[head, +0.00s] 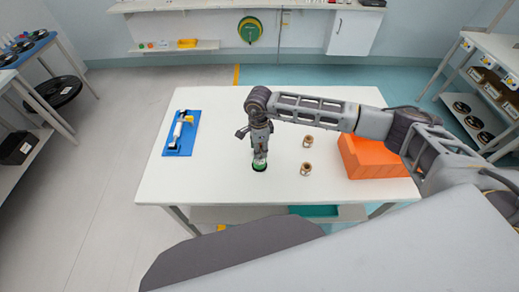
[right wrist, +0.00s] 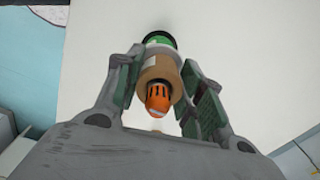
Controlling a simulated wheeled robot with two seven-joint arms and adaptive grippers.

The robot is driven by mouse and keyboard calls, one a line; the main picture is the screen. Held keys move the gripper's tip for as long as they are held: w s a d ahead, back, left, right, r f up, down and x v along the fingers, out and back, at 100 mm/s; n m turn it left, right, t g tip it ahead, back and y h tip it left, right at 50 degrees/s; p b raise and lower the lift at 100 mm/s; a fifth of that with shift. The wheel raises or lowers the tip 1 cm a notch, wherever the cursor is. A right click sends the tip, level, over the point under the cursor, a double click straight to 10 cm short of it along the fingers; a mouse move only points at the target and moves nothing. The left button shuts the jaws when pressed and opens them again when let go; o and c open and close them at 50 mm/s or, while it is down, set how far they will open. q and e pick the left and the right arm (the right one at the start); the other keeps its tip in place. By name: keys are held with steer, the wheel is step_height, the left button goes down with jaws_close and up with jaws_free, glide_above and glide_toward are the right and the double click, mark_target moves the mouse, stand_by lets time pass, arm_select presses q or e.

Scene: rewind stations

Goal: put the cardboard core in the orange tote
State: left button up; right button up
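The cardboard core (right wrist: 160,72) is a brown cylinder in the right wrist view, around a spindle with an orange slotted tip (right wrist: 158,98). A green round part (right wrist: 160,40) and a white band lie at its far end. My right gripper (right wrist: 163,62) has one finger on each side of the core; whether both pads press on it I cannot tell. In the head view my right gripper (head: 260,158) points down over the green part (head: 259,167) on the white table and hides most of the core. The orange tote (head: 372,160) stands on the table's right side, partly behind my right arm.
Two small brown spools (head: 308,141) (head: 306,168) stand between the gripper and the tote. A blue board (head: 183,133) with a black and white device lies at the table's left. The white table (head: 225,185) is bare between the board and the gripper. Racks stand left and right.

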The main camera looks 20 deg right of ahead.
steer(key=shift+c, duration=0.9)
steer(key=shift+r+b, duration=0.95)
steer(key=shift+r, duration=4.05)
steer(key=shift+d, duration=0.1)
